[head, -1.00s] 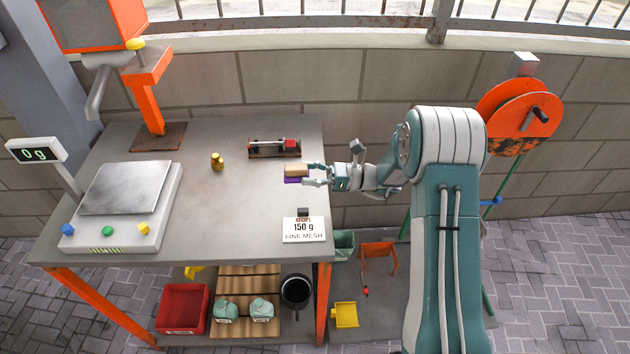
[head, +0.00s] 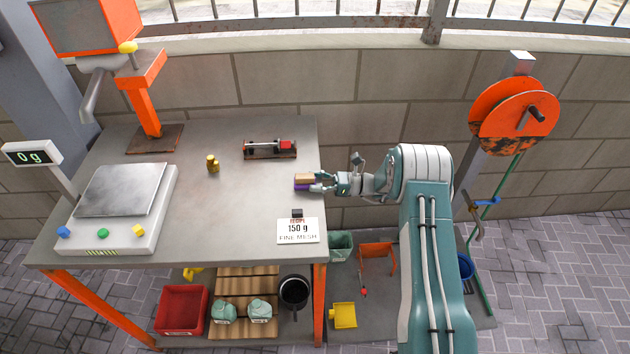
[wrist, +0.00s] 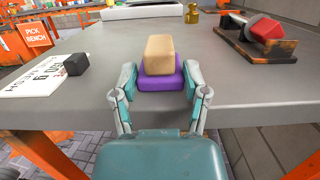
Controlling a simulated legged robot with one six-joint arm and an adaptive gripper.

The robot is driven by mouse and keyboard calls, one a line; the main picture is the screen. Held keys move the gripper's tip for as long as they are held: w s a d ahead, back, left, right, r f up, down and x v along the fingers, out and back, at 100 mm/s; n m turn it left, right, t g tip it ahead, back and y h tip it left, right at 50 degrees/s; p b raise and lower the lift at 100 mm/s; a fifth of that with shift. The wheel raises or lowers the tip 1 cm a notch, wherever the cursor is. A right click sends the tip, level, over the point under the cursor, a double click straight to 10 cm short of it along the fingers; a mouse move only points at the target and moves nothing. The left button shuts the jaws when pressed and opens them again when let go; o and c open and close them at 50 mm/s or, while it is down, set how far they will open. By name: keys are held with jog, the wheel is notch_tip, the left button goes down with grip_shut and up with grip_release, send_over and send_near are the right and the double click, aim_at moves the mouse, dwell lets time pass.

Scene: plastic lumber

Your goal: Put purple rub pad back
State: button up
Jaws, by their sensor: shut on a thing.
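The purple rub pad (wrist: 162,80) has a tan block-shaped upper part (wrist: 160,55) and a purple base. My gripper (wrist: 161,83) is shut on the pad, with one finger on each side of the purple base. In the head view my gripper (head: 313,182) and the pad's purple edge (head: 302,187) are at the right edge of the grey bench (head: 220,210). I cannot tell whether the pad touches the bench top.
A rusty holder with a red block (head: 270,149) stands behind on the bench. A brass weight (head: 212,163), a scale (head: 122,200) reading 0 g, a recipe card (head: 298,231) and a small black block (head: 297,213) are also on the bench. The bench middle is clear.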

jog(key=o, duration=1.1)
jog(key=shift+a+f, duration=0.1)
jog(key=shift+o, duration=0.7)
jog(key=shift+a, duration=0.25)
jog(key=shift+d, duration=0.15)
